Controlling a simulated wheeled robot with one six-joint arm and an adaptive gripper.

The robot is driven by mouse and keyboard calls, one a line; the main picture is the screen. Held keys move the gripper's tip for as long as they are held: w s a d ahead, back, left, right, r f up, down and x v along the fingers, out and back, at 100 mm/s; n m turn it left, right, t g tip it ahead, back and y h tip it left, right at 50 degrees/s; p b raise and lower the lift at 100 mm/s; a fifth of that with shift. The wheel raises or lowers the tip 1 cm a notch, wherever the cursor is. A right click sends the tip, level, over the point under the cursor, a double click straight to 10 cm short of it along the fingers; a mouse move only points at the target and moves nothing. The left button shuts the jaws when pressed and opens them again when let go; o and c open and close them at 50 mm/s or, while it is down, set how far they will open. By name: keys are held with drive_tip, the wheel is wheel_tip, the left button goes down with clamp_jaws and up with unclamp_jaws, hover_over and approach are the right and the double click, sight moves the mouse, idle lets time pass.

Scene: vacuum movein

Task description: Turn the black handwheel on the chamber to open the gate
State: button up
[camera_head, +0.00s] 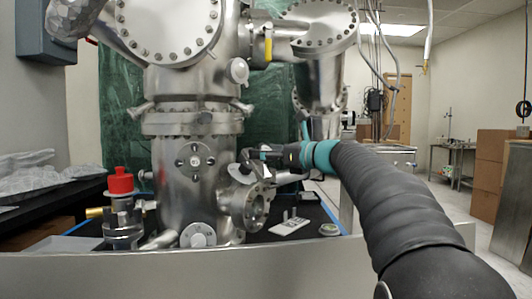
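The steel chamber (180,195) stands upright in the middle left of the head view, with bolted flanges and several ports. A small black part that looks like the handwheel (247,164) shows on its right side, above an open round port. My gripper (262,156) reaches in from the right and its tips are at or very close to this black part. The gripper and the wheel overlap in the view, so I cannot tell whether they touch. The fingers are small and dark, and their opening is not clear.
A white flat device (289,226) lies on the dark bench right of the chamber. A metal ledge (200,275) runs across the front. Cardboard boxes (488,175) stand far right; the floor there is partly clear.

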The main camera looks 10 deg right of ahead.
drive_tip(key=c, duration=1.2)
drive_tip(key=shift+o, duration=0.2)
drive_tip(key=shift+r+n+y+p, duration=0.1)
drive_tip(key=shift+n+y+p, duration=0.2)
drive_tip(key=shift+n+p, duration=0.2)
drive_tip(key=n+g+y+p, duration=0.1)
drive_tip(key=n+g+p, duration=0.1)
drive_tip(key=shift+r+n, duration=0.15)
drive_tip(key=shift+n, duration=0.15)
drive_tip(key=n+g+y+p, duration=0.1)
drive_tip(key=n+g+p, duration=0.1)
drive_tip(key=n+p, duration=0.1)
drive_tip(key=shift+n+g, duration=0.4)
drive_tip(key=n+g, duration=0.1)
drive_tip(key=n, duration=0.1)
drive_tip(key=n+g+p, duration=0.1)
drive_tip(key=n+g, duration=0.1)
drive_tip(key=shift+f, duration=0.3)
drive_tip(key=shift+n+g, duration=1.1)
drive_tip(key=shift+n, duration=0.5)
